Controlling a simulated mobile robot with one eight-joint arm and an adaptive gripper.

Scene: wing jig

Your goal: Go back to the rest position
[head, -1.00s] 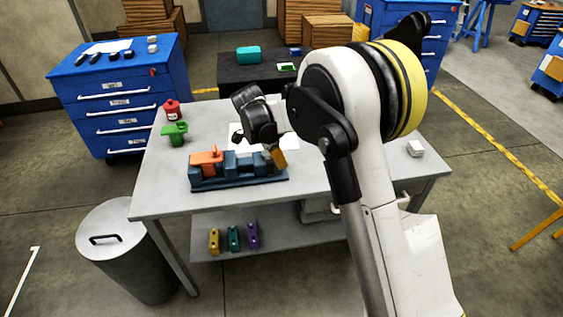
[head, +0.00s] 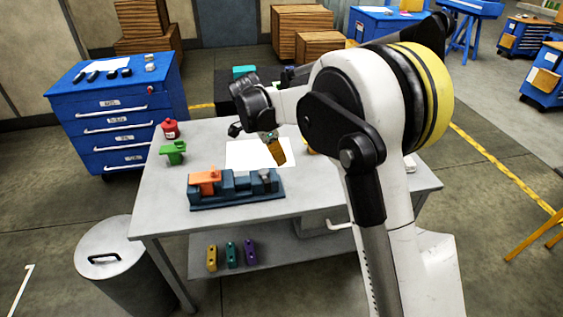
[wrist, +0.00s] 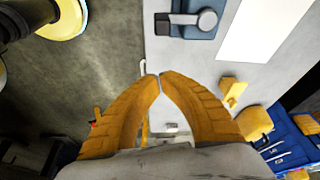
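My gripper (head: 279,152) hangs over the workbench (head: 330,190), behind the right end of the jig and in front of the white sheet in the head view. In the wrist view its two yellow-orange fingers (wrist: 160,77) meet at the tips with nothing between them. The dark blue jig (head: 236,198) with an orange block (head: 204,180) stands near the bench's front edge. Its grey clamp end (wrist: 195,20) shows at the top of the wrist view, apart from the fingers. My arm hides part of the bench's right side.
A white sheet (head: 245,153) lies on the bench. A green part (head: 173,152) and a red container (head: 170,128) stand at the left. A small white box (head: 410,164) is at the right. A yellow thing (wrist: 233,89) lies near the sheet. A grey bin (head: 110,260) stands front left.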

